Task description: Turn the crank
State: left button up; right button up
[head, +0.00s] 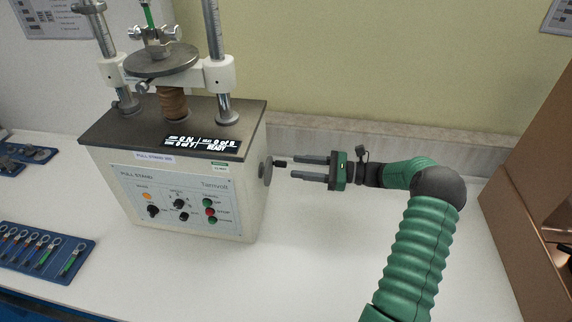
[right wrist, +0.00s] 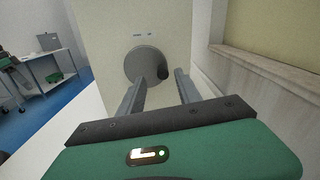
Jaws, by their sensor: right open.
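The crank (head: 266,171) is a grey disc with a dark knob (head: 280,163) on the right side of the white pull stand (head: 245,195). In the right wrist view, the crank disc (right wrist: 143,65) is straight ahead, with its dark knob (right wrist: 163,72) at the disc's right edge. My right gripper (head: 292,166) is open, its two fingers pointing left at the crank. In the right wrist view, the fingers (right wrist: 160,85) lie either side of the knob's line. I cannot tell whether the fingertips reach past the knob. My left gripper is not in view.
A wall ledge (head: 400,145) runs behind my right gripper. A brown box-like structure (head: 520,190) stands at the far right. The table front is clear.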

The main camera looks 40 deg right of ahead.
aim_at(285, 163)
jog(key=x, duration=0.4)
jog(key=shift+s+a+r, duration=0.1)
jog(key=shift+s+a, duration=0.05)
jog(key=shift+a, duration=0.2)
jog(key=shift+w+d+f, duration=0.55)
jog(key=shift+w+d, duration=0.05)
jog(key=shift+d, duration=0.25)
jog(key=shift+a+r, duration=0.2)
jog(key=shift+a, duration=0.15)
jog(key=shift+c, duration=1.3)
jog(key=shift+a+r, duration=0.15)
jog(key=shift+a, duration=0.35)
jog(key=c, duration=0.5)
grip_shut()
jog(key=shift+d, duration=0.3)
